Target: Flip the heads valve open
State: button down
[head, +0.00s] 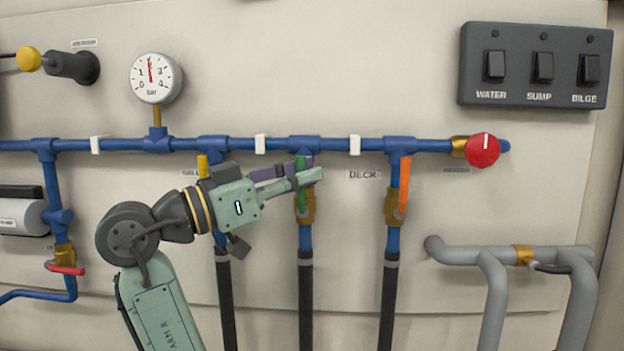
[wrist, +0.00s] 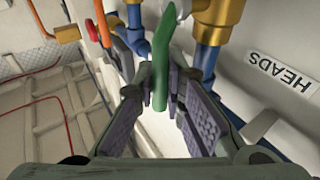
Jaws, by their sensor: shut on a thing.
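The heads valve is the middle one of three on the blue pipes, with a brass body (head: 308,205) and a green lever (head: 301,166). The lever stands upright, roughly in line with its pipe. My gripper (head: 300,178) reaches in from the left, its fingers closed around the lever. In the wrist view the green lever (wrist: 161,60) lies between the pads of my gripper (wrist: 160,88). The HEADS label (wrist: 282,72) is beside the brass valve body (wrist: 217,22) there. In the head view that label is hidden behind my arm.
A yellow-lever valve (head: 203,166) is close behind my gripper on the left. An orange-lever valve (head: 404,184) is to the right, near the DECK label (head: 364,175). A red knob (head: 482,150), switch panel (head: 536,66) and grey pipes (head: 480,256) are farther right.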

jog(key=shift+r, duration=0.1)
jog(key=c, duration=1.6)
grip_release()
jog(key=shift+c, duration=0.2)
jog(key=shift+a, duration=0.1)
jog(key=v, duration=1.2)
